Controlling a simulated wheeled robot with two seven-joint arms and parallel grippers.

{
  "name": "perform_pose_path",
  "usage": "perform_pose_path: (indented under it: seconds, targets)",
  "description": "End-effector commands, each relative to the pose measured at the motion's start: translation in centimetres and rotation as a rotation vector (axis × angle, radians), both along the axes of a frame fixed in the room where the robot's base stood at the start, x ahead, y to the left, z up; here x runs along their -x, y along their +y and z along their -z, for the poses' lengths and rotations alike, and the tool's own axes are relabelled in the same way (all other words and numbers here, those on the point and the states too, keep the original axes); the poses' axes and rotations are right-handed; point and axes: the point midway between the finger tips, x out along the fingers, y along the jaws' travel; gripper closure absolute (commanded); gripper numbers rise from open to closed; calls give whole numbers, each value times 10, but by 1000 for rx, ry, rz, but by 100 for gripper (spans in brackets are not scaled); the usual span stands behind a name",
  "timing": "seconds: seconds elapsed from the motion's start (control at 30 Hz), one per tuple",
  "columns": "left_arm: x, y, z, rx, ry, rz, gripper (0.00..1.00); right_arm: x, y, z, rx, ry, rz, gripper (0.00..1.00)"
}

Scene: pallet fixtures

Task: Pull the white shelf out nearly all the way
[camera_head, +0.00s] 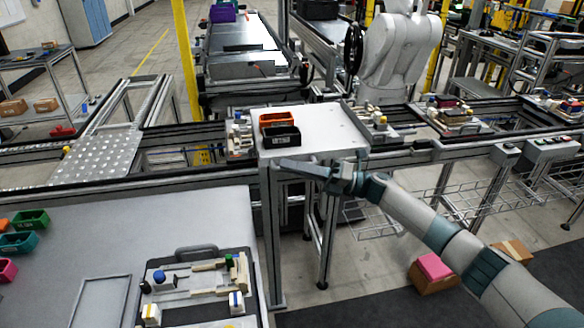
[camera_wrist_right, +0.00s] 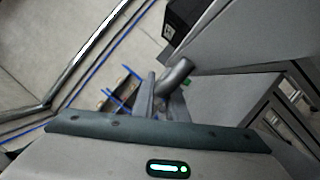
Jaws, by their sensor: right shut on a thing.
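The white shelf (camera_head: 335,125) is a flat white top in the middle of the head view, at the end of the rail structure. It fills the upper right of the right wrist view (camera_wrist_right: 245,35). My right gripper (camera_head: 290,165) is at its front edge, with the arm coming from the lower right. In the right wrist view my right gripper (camera_wrist_right: 165,97) is shut on a grey curved handle (camera_wrist_right: 178,74) beside the shelf's edge. The head view hides most of the handle behind my gripper. My left gripper is in neither view.
An orange bin (camera_head: 278,118) and a black bin (camera_head: 281,136) stand on the shelf's left side. A pallet fixture (camera_head: 240,138) is left of it, another (camera_head: 375,124) right. A grey table (camera_head: 105,220) with a parts tray is at lower left. Boxes (camera_head: 435,272) lie on the floor.

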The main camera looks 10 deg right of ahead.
Motion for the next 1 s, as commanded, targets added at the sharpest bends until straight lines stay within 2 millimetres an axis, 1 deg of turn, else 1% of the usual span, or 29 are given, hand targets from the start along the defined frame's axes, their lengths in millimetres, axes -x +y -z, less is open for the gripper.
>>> perform_pose_path:
  seconds: [0.17,0.27,0.37,0.47,0.57,0.67,0.7,0.9,1.0]
  targets:
    - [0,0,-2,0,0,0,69,5,0,0,0,1,0,100]
    - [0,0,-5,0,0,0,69,14,0,0,0,2,1,100]
    - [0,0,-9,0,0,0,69,27,-1,0,1,2,-1,100]
    - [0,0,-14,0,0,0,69,44,0,0,1,3,-2,100]
    - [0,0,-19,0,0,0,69,65,0,0,1,3,-3,100]
    - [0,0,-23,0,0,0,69,90,0,0,1,3,-3,100]
    - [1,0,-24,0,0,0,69,101,0,0,1,4,-3,100]
    - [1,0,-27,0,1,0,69,155,1,1,1,4,-4,100]
    - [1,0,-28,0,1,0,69,178,1,2,1,4,-3,100]
